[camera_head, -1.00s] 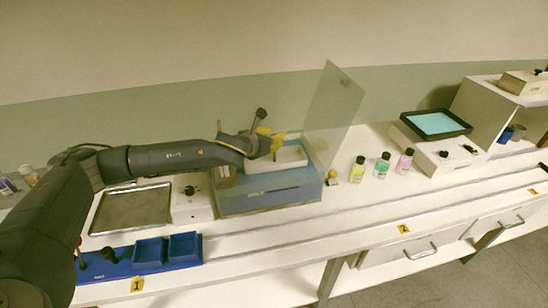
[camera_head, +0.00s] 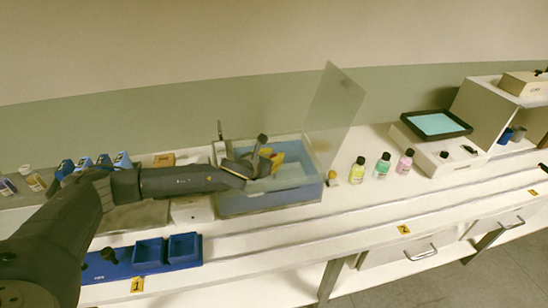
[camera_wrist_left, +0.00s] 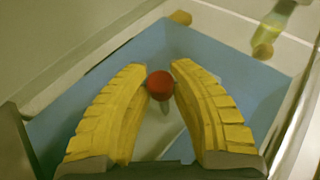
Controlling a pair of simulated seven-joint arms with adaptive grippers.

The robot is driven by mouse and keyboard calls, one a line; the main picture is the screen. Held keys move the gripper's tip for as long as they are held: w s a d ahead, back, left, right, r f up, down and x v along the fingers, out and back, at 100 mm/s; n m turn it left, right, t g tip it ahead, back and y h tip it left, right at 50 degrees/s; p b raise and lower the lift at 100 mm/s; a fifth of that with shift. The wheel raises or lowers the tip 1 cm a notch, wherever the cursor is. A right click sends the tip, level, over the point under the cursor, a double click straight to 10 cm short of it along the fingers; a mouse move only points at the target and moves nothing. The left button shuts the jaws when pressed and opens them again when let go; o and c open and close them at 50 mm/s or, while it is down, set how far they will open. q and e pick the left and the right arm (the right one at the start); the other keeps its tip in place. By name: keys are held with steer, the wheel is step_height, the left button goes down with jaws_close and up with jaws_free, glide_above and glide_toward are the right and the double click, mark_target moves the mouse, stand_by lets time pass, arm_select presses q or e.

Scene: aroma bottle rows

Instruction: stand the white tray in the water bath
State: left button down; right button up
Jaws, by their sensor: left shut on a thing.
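The water bath (camera_head: 270,203) is a blue, open-topped box, with its clear lid (camera_head: 334,110) standing raised at its right. My left gripper (camera_head: 274,160) reaches down into the bath. In the left wrist view its yellow fingers (camera_wrist_left: 160,88) are shut on a red knob (camera_wrist_left: 160,85) on a thin stem. A pale surface, seemingly the white tray (camera_wrist_left: 150,135), shows below the knob between the fingers, inside the blue walls. The fingers hide most of it, and I cannot tell whether it rests on the bottom. My right gripper is not in view.
Yellow, green and pink bottles (camera_head: 383,166) stand right of the bath. A black-rimmed tray with turquoise liquid (camera_head: 437,124) sits farther right. A blue rack (camera_head: 150,254) is at the front left, and several blue-topped items (camera_head: 122,160) stand at the back left.

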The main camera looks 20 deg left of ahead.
arm_select(q)
steer(key=c, duration=1.2)
jaws_free()
steer(key=shift+f, duration=0.1)
steer(key=shift+r, duration=0.2)
steer(key=v, duration=1.2)
